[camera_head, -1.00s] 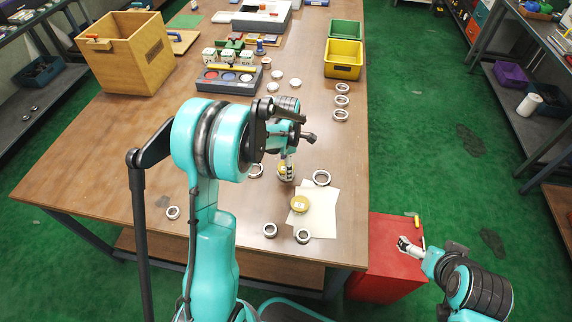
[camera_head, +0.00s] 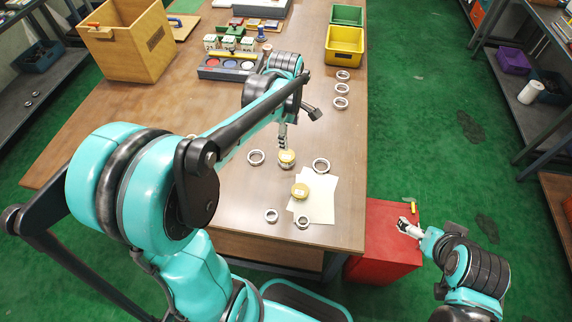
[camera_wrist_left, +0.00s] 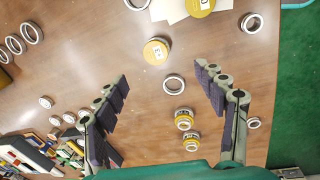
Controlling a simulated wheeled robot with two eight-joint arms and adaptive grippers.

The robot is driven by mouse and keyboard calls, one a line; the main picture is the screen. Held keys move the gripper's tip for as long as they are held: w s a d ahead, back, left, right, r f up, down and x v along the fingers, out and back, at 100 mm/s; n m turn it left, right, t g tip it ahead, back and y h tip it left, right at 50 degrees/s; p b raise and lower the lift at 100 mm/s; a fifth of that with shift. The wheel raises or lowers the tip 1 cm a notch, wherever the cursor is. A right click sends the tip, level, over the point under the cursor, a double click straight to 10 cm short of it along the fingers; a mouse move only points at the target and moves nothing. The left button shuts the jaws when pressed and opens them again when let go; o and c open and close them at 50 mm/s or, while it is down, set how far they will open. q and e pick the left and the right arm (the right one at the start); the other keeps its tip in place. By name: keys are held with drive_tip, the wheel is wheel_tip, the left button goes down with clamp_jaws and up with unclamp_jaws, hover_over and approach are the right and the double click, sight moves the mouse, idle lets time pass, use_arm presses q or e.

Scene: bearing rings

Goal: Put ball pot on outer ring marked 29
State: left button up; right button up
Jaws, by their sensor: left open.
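A yellow-lidded ball pot (camera_head: 287,156) stands on the table just below my left gripper (camera_head: 283,142). Its lid (camera_wrist_left: 156,50) shows in the left wrist view, with a label I cannot read surely. My left gripper (camera_wrist_left: 161,72) is open and empty, its fingers apart from the pot. Whether a ring lies under the pot I cannot tell. A second yellow pot (camera_head: 300,191) stands on the paper (camera_head: 318,200). Metal rings (camera_head: 256,157), (camera_head: 321,166), (camera_head: 271,215), (camera_head: 303,222) lie around; the mark 29 is not legible. My right gripper (camera_head: 404,226) is above the red cabinet, its opening unclear.
Two more yellow-topped pots (camera_wrist_left: 183,118), (camera_wrist_left: 192,140) stand nearer my left wrist. Three rings (camera_head: 341,89) lie near the right edge. A wooden box (camera_head: 125,40), a tray (camera_head: 231,67) and a yellow bin (camera_head: 344,45) are at the back. The red cabinet (camera_head: 383,245) stands beside the table.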

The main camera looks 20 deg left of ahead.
use_arm(q)
drive_tip(key=s+d+r+m+t, duration=0.1)
drive_tip(key=s+d+m+t, duration=0.1)
drive_tip(key=s+m, duration=0.5)
drive_tip(key=s+d+r+m+t, duration=0.1)
drive_tip(key=s+d+m+t, duration=0.2)
drive_tip(key=s+m, duration=0.5)
drive_tip(key=d+m, duration=0.1)
drive_tip(key=m, duration=0.3)
drive_tip(key=shift+s+r+t, duration=0.2)
drive_tip(key=shift+s+t, duration=0.1)
drive_tip(key=shift+d, duration=0.1)
drive_tip(key=shift+f, duration=0.1)
